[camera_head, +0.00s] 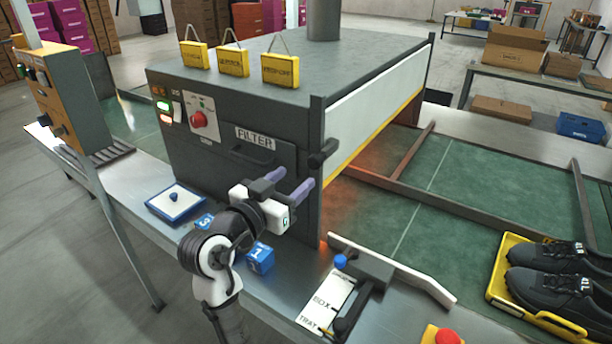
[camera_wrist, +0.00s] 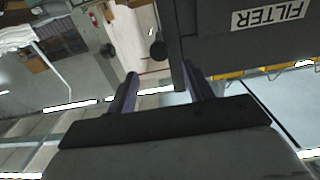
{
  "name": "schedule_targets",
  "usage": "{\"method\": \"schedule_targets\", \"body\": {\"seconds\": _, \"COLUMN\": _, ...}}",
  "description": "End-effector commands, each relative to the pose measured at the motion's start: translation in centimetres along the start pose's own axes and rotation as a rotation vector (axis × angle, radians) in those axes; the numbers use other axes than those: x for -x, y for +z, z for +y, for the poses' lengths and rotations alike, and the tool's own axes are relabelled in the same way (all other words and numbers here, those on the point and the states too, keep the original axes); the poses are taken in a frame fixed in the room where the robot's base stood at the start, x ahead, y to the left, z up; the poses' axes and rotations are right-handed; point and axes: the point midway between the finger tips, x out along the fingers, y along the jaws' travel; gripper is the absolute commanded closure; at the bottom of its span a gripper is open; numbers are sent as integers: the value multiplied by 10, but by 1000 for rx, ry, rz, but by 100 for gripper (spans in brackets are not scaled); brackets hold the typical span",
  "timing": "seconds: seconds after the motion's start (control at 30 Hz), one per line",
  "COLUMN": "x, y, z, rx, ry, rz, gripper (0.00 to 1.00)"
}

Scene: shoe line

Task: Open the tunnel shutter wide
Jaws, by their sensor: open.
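The tunnel shutter (camera_head: 375,112) is a white panel with a yellow lower edge across the mouth of the grey tunnel (camera_head: 300,60). An opening with an orange glow shows beneath it. A black knob-like handle (camera_head: 323,152) sticks out at the shutter's near edge; a dark round knob also shows in the wrist view (camera_wrist: 158,50). My gripper (camera_head: 294,180) is open, with its purple fingers apart and just below and left of the handle, in front of the tunnel's side. In the wrist view my fingers (camera_wrist: 160,88) have nothing between them, and the knob lies beyond them.
A green conveyor belt (camera_head: 440,170) runs out of the tunnel. A yellow tray (camera_head: 500,275) with black shoes stands at right. Near my arm are a blue cube (camera_head: 260,258), a blue-edged plate (camera_head: 177,203) and a box/tray lever panel (camera_head: 325,300). Yellow tags (camera_head: 233,62) stand on the tunnel top.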

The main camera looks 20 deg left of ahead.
Motion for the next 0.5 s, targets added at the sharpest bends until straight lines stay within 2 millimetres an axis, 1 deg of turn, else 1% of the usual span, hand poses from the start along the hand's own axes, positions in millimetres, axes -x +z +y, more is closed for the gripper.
{"method": "schedule_targets", "body": {"seconds": 0.03, "x": 11, "y": 2, "z": -1, "rx": -2, "ry": -3, "rz": 2, "gripper": 48}}
{"method": "schedule_targets", "body": {"seconds": 0.1, "x": 24, "y": 2, "z": -1, "rx": -3, "ry": -3, "rz": 1, "gripper": 48}}
{"method": "schedule_targets", "body": {"seconds": 0.2, "x": 37, "y": 1, "z": 0, "rx": -2, "ry": -1, "rz": 2, "gripper": 48}}
{"method": "schedule_targets", "body": {"seconds": 0.33, "x": 46, "y": 0, "z": 0, "rx": 0, "ry": -1, "rz": 1, "gripper": 48}}
{"method": "schedule_targets", "body": {"seconds": 0.5, "x": 49, "y": -1, "z": 0, "rx": 0, "ry": 1, "rz": 0, "gripper": 48}}
